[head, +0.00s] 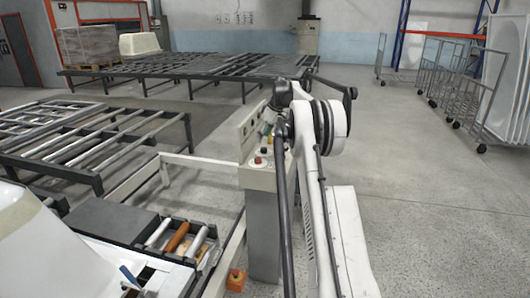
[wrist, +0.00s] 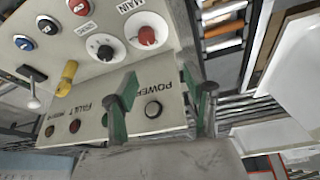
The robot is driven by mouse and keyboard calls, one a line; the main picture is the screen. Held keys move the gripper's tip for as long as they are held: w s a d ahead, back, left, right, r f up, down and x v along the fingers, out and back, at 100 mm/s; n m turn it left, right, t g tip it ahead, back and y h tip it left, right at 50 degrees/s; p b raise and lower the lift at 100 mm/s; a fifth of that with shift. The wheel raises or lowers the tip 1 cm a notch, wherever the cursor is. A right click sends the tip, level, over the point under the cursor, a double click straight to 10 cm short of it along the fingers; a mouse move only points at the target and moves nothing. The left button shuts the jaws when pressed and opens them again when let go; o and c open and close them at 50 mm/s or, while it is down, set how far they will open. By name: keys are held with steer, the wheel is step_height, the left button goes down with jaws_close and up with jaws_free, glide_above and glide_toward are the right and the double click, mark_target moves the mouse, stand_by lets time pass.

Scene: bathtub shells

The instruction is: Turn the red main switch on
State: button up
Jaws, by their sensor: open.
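The red main switch (wrist: 147,36) is a round red knob on a white disc under the label MAIN, on the console's upper panel in the wrist view. In the head view it appears as a small red knob (head: 257,160) on the console's sloped top. My gripper (wrist: 159,82) is open, with its two green fingers spread and nothing between them. The fingers are below the knob in the wrist picture, apart from it, in front of the POWER panel. In the head view my gripper is small and partly hidden by the arm. The knob's setting cannot be read.
The POWER button (wrist: 153,109) sits behind the fingers. An orange box with a red button (head: 235,280) stands near the console's foot.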

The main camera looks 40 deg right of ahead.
mark_target(258, 158)
steer(key=d+x, duration=0.1)
steer(key=x, duration=0.3)
steer(key=d+p+x, duration=0.1)
steer(key=x, duration=0.4)
steer(key=d+x, duration=0.1)
steer(key=x, duration=0.4)
steer(key=shift+f+p, duration=0.35)
steer(key=shift+f, duration=0.15)
steer(key=c, duration=1.1)
